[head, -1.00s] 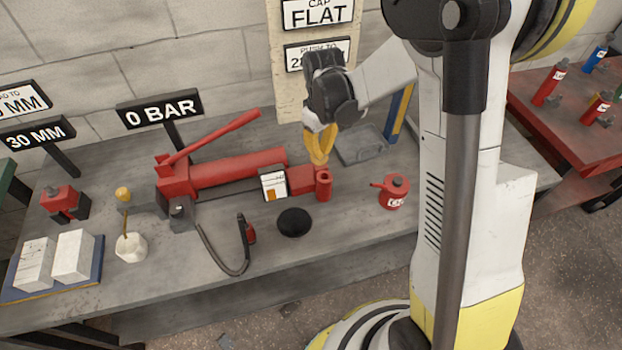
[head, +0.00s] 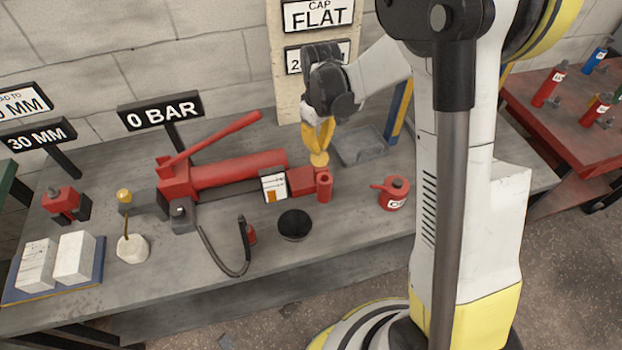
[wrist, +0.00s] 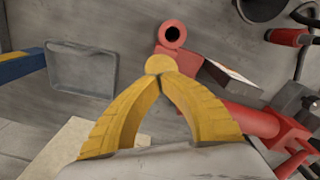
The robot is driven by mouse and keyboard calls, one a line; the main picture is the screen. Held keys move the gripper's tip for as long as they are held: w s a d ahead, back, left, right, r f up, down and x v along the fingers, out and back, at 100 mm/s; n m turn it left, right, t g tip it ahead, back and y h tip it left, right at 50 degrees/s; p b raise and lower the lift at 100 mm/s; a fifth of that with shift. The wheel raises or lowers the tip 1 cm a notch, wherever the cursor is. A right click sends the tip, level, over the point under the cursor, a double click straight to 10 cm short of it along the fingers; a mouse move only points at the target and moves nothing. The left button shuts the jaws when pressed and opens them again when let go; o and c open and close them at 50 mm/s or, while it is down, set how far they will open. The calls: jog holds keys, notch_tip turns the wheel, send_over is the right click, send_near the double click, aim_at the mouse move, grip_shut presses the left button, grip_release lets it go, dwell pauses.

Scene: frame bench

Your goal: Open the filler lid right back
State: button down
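The filler lid is a small round yellow disc (head: 319,159), raised at the back of the red filler neck (head: 324,187) on the end of the red pump. The neck's dark mouth is uncovered in the wrist view (wrist: 172,33). My gripper (head: 319,147) has yellow fingers and is just above and behind the lid. In the wrist view its fingertips (wrist: 160,76) come together right at the lid (wrist: 159,64). They look shut. I cannot tell whether they pinch the lid or only touch it.
A small card (head: 275,186) stands against the pump. A black round dish (head: 294,225) and a red can (head: 393,192) are in front. A shallow grey tray (head: 362,146) lies behind to the right. A hose (head: 230,271) and white blocks (head: 73,257) are to the left.

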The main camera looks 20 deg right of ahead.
jog(key=shift+r+p, duration=2.25)
jog(key=shift+r, duration=1.35)
jog(key=shift+s, duration=0.1)
jog(key=s+r+m+t, duration=0.3)
jog(key=s+r+t, duration=0.1)
jog(key=s+r, duration=0.7)
jog(key=s+r+m+t, duration=0.3)
jog(key=s, duration=0.5)
jog(key=shift+s+r, duration=0.2)
jog(key=shift+s, duration=0.15)
